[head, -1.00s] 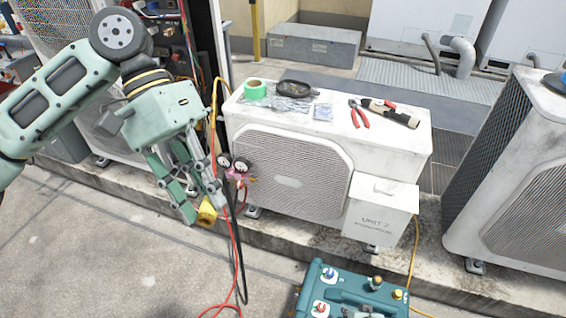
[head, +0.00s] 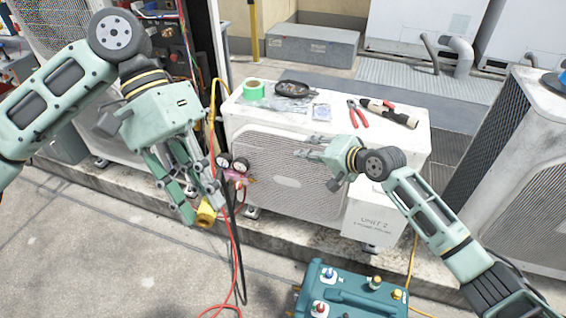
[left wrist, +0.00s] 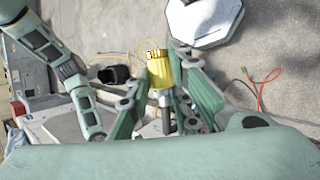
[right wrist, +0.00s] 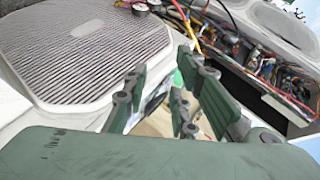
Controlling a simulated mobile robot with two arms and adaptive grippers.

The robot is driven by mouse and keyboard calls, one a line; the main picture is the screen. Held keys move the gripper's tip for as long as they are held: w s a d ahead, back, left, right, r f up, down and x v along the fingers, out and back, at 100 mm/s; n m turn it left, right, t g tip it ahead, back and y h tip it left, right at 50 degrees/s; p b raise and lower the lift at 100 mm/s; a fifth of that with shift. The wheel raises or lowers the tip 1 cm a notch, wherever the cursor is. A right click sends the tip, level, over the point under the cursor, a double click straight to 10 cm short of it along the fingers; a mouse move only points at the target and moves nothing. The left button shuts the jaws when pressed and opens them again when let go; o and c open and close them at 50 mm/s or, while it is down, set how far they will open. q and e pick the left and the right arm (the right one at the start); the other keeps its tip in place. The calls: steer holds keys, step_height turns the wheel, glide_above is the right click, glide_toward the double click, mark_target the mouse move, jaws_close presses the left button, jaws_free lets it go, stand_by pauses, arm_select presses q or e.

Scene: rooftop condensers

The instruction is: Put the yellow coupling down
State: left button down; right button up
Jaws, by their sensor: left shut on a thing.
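The yellow coupling (head: 206,215) is held at the fingertips of my left gripper (head: 196,205), above the concrete in front of the condenser's left end. In the left wrist view the coupling (left wrist: 159,70) stands out between the two fingers, its ribbed yellow end clear of them. My left gripper is shut on it. My right gripper (head: 306,147) hovers in front of the grille of the middle condenser, pointing left. In the right wrist view its fingers (right wrist: 165,95) are apart with nothing between them.
The condenser top (head: 310,118) holds green tape (head: 254,90), red pliers (head: 357,114) and other small tools. Gauges (head: 232,163) with red and black hoses hang beside my left gripper. A teal machine (head: 350,292) stands on the ground at front. The concrete at left front is clear.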

steer(key=s+a+r+g+y, duration=0.1)
steer(key=s+a+r, duration=0.15)
steer(key=r, duration=0.55)
steer(key=s+a+r+y, duration=0.1)
steer(key=a+r+y, duration=0.15)
steer(key=r, duration=0.45)
steer(key=s+a+r+n+g, duration=0.25)
steer(key=s+a+r, duration=0.25)
steer(key=s+r, duration=0.5)
arm_select(q)
steer(key=shift+s, duration=0.1)
arm_select(e)
steer(key=s+r+g+h, duration=0.2)
steer(key=s+g, duration=0.3)
steer(key=s, duration=1.4)
steer(key=x, duration=1.1)
steer(key=shift+w+a, duration=0.25)
steer(key=shift+a, duration=0.15)
steer(key=shift+t, duration=0.25)
